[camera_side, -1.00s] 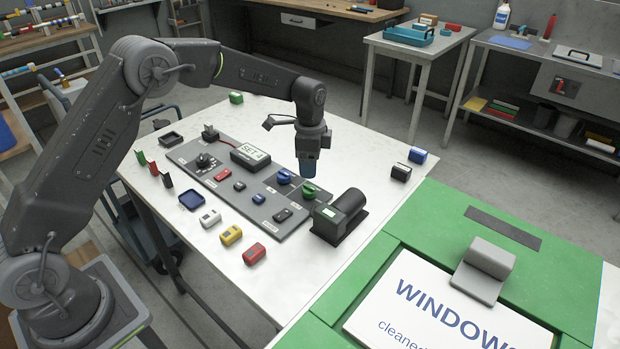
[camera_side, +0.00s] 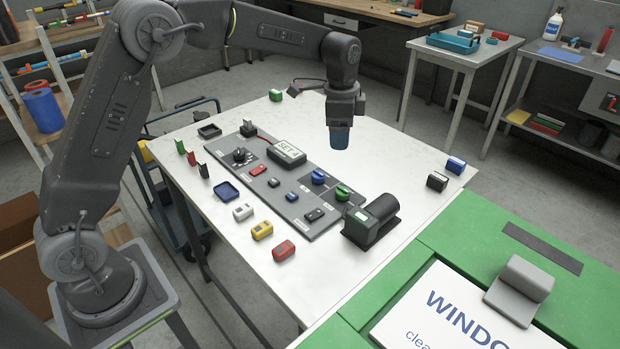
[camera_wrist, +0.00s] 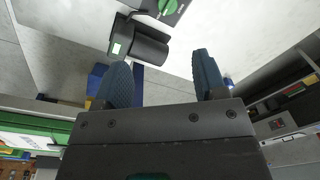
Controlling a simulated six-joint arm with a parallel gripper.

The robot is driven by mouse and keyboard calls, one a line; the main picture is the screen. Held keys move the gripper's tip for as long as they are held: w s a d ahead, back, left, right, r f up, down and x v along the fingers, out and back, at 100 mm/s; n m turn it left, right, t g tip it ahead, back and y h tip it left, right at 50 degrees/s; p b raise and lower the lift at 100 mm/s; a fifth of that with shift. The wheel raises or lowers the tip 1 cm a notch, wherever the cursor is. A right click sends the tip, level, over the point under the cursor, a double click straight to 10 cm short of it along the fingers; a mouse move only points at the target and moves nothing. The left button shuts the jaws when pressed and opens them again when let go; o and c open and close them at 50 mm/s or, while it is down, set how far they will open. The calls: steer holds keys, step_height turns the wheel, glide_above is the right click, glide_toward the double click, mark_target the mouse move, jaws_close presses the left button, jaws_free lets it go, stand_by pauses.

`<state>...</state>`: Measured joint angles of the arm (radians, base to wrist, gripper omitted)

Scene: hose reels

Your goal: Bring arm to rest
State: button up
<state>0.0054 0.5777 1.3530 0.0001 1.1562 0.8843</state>
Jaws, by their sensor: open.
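My gripper (camera_side: 340,138) hangs above the back right part of the white table (camera_side: 420,190), clear of the things on it. In the wrist view its two blue fingers (camera_wrist: 160,84) stand apart with nothing between them. The grey panel (camera_side: 318,228) lies on the table below and left of the gripper. It carries a blue knob (camera_side: 318,176), a green knob (camera_side: 342,192), a red switch (camera_side: 257,170) and a box labelled SET (camera_side: 287,152). A dark cylinder on a base (camera_side: 372,222) sits at the panel's right end, and also shows in the wrist view (camera_wrist: 140,44).
White (camera_side: 243,212), yellow (camera_side: 262,230) and red (camera_side: 284,250) blocks line the table's front. Black (camera_side: 437,181) and blue (camera_side: 456,165) blocks sit at the right. The air around the gripper is clear.

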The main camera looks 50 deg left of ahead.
steer(key=s+r+n+t, duration=0.2)
steer(key=s+r+n, duration=0.1)
steer(key=s+r, duration=0.55)
steer(key=s+n+t, duration=0.3)
steer(key=s+n, duration=0.4)
steer(key=s, duration=1.5)
steer(key=shift+s+f, duration=0.4)
steer(key=shift+a, duration=0.1)
